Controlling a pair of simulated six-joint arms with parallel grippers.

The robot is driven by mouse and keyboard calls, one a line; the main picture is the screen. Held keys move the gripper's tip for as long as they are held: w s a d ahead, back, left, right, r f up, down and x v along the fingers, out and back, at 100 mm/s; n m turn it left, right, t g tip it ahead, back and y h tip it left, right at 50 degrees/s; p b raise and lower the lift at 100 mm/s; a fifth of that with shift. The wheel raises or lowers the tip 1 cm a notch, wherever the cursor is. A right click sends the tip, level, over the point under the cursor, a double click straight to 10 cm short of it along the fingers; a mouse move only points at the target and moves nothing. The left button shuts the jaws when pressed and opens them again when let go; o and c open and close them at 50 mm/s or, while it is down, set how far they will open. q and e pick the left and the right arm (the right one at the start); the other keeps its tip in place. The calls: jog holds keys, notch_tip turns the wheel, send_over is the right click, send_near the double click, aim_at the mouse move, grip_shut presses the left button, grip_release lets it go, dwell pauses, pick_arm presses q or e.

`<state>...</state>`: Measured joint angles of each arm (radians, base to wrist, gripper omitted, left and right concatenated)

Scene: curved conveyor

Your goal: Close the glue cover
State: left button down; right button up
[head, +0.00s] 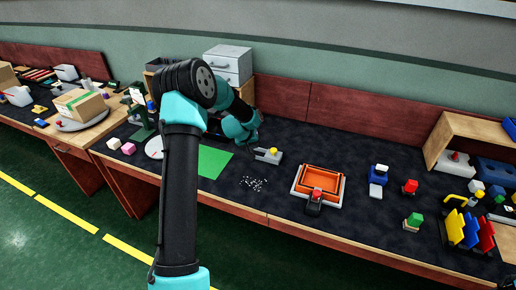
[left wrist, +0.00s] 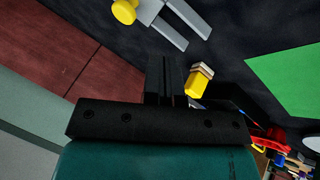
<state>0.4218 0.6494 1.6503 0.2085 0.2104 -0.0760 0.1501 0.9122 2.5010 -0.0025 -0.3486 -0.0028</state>
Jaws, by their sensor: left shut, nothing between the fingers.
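No thing is clearly recognisable as the glue or its cover. A small yellow object with a pale, banded end (left wrist: 198,80) lies just right of my left fingers in the left wrist view; I cannot tell whether it is the glue. A grey forked piece with a yellow knob (head: 269,154) lies on the dark worktop, apart from the fingers; it also shows at the top of the left wrist view (left wrist: 172,18). My left gripper (left wrist: 165,75) is shut and empty. In the head view my own arm largely hides its fingers. My right gripper is in neither view.
A green mat (head: 214,162) lies left of the forked piece. White specks (head: 254,184) lie in front of it. An orange tray (head: 300,183) stands to the right, with several coloured blocks beyond. Grey drawers (head: 229,60) stand behind my arm, against the low red back wall (head: 345,108).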

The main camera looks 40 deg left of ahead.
pick_arm(q)
jog(key=v, duration=0.4)
jog(key=shift+s+r, duration=0.2)
jog(key=shift+r, duration=0.1)
